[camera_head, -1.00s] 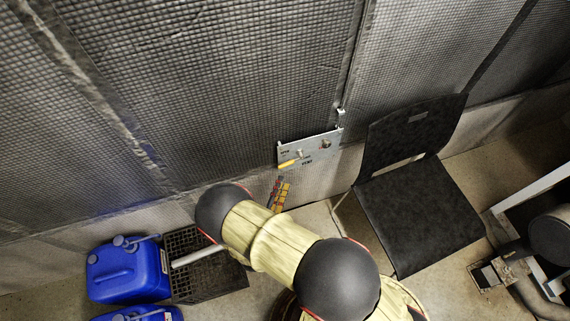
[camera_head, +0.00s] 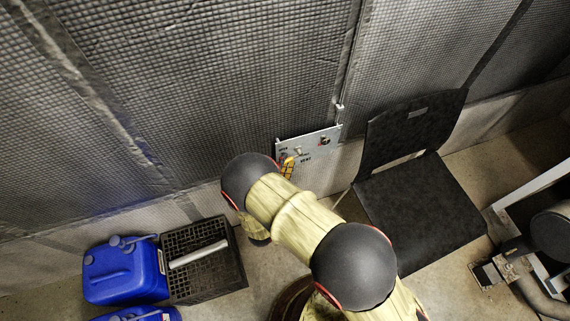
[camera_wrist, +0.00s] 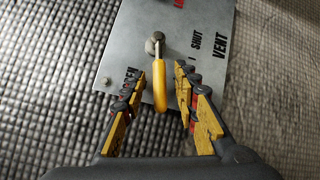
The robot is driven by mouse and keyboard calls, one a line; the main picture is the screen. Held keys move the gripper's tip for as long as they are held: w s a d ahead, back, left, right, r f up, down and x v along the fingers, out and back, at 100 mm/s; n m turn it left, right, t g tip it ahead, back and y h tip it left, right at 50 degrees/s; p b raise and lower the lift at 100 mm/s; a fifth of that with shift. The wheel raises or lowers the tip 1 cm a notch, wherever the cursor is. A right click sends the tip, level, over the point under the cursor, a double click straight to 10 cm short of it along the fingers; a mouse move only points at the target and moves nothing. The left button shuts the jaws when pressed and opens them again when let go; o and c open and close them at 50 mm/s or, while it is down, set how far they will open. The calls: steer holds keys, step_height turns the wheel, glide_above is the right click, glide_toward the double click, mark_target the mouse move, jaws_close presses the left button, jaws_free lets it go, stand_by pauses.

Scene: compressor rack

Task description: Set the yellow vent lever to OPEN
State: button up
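The yellow vent lever (camera_wrist: 159,88) hangs from a pivot on a light grey panel (camera_wrist: 130,30). In the wrist view it points down the picture, with the OPEN lettering to its left and SHUT and VENT to its right. My gripper (camera_wrist: 157,78) is open, with one yellow-and-black finger on each side of the lever. The right finger looks nearer its side, but I cannot tell whether either finger touches it. In the head view the panel (camera_head: 318,140) is on the wall and my gripper (camera_head: 287,167) is at its lower left, largely covering the lever.
A black chair (camera_head: 418,205) stands right of the panel. A black crate (camera_head: 205,282) with a pale tube in it and blue canisters (camera_head: 125,272) stand on the floor at lower left. A padded wall (camera_head: 220,80) lies behind the panel.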

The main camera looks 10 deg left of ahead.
steer(key=shift+c, duration=0.3)
jaws_close()
stand_by(0.6)
